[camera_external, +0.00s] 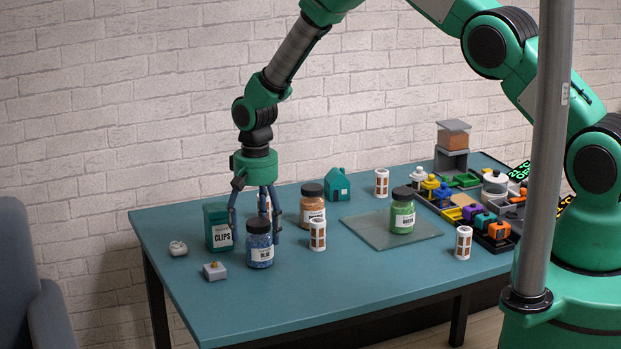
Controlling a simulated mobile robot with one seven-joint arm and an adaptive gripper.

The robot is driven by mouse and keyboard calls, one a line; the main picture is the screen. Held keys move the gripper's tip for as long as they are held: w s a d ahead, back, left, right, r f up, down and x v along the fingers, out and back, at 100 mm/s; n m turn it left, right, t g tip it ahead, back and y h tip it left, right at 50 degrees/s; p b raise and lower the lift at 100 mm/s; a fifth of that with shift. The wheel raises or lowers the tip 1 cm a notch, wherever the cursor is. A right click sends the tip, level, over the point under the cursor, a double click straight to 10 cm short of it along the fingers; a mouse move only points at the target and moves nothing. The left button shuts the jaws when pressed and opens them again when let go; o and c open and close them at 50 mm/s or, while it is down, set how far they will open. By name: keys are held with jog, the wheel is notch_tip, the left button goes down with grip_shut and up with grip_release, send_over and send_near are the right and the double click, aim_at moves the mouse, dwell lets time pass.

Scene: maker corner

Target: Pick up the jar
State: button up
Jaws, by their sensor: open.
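A blue-filled jar (259,252) with a dark lid stands upright near the left end of the table. My gripper (255,228) points straight down over it. Its fingers are open and spread, one on each side of the lid in this view; I cannot tell whether they touch it. An orange-brown jar (312,205) with a dark lid stands behind and to the right. A green jar (402,214) with a dark lid stands on a clear glass plate (368,234) farther right.
A green clips box (218,228) stands close to the left of the blue jar. White-and-orange canisters (317,236) stand nearby, one partly hidden behind my gripper. A small grey block (215,271) lies in front. Trays of colored parts (470,229) fill the right end. The front-left tabletop (245,310) is clear.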

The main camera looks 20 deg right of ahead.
aim_at(259, 246)
jog(key=shift+f, duration=0.1)
dwell(0.3)
jog(key=shift+s+f, duration=0.1)
jog(key=shift+f, duration=2.45)
jog(key=c, duration=1.6)
jog(key=shift+o, duration=0.2)
jog(key=shift+r, duration=0.25)
